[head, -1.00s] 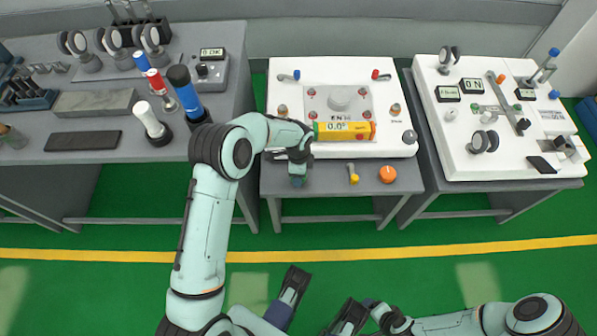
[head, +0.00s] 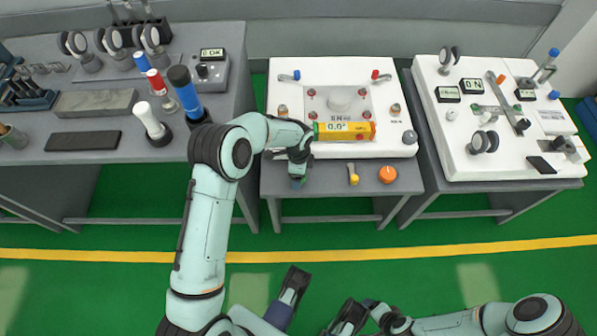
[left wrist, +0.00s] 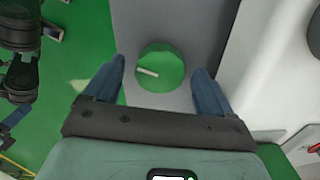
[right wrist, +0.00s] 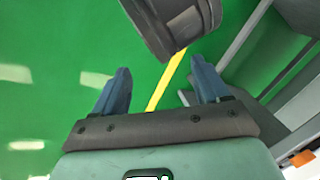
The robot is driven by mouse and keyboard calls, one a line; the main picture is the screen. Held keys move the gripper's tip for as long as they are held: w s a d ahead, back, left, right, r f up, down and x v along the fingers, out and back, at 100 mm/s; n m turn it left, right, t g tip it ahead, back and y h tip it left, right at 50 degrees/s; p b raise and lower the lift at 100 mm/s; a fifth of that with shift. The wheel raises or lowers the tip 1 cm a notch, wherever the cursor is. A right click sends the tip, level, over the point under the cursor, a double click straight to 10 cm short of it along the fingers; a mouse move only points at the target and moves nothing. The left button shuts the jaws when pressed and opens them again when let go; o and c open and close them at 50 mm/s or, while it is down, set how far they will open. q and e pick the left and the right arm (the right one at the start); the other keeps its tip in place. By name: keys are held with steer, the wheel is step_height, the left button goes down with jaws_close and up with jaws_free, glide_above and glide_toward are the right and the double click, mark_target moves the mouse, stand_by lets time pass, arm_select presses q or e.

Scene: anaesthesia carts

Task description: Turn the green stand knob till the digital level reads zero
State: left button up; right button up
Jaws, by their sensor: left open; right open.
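The green stand knob (left wrist: 160,68) shows in the left wrist view, round with a pale pointer mark. My left gripper (left wrist: 160,64) is open, with one finger on either side of the knob; I cannot tell whether they touch it. In the head view my left gripper (head: 298,178) is at the front left edge of the middle table and hides the knob. The yellow-orange digital level (head: 352,131) lies on the white stand; its small display seems to read 0.0°. My right gripper (right wrist: 161,65) is open and empty, over the floor.
An orange knob (head: 388,174) and a small yellow-tipped part (head: 353,174) are on the table's front strip, right of my left gripper. A grey bench (head: 80,140) with tools stands left, and a white instrument board (head: 545,170) stands right. The green floor in front is clear.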

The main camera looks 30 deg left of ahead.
arm_select(q)
step_height(320, 180, up, 13)
steer(key=p, duration=0.2)
steer(key=shift+r+p, duration=0.15)
steer(key=shift+p, duration=0.15)
arm_select(e)
steer(key=shift+g+y, duration=0.3)
steer(key=shift+g, duration=0.4)
steer(key=s+r, duration=0.1)
steer(key=s+a+r, duration=0.1)
steer(key=s, duration=0.1)
steer(key=s+a+r, duration=0.1)
steer(key=shift+s+r, duration=0.1)
steer(key=shift+s, duration=0.05)
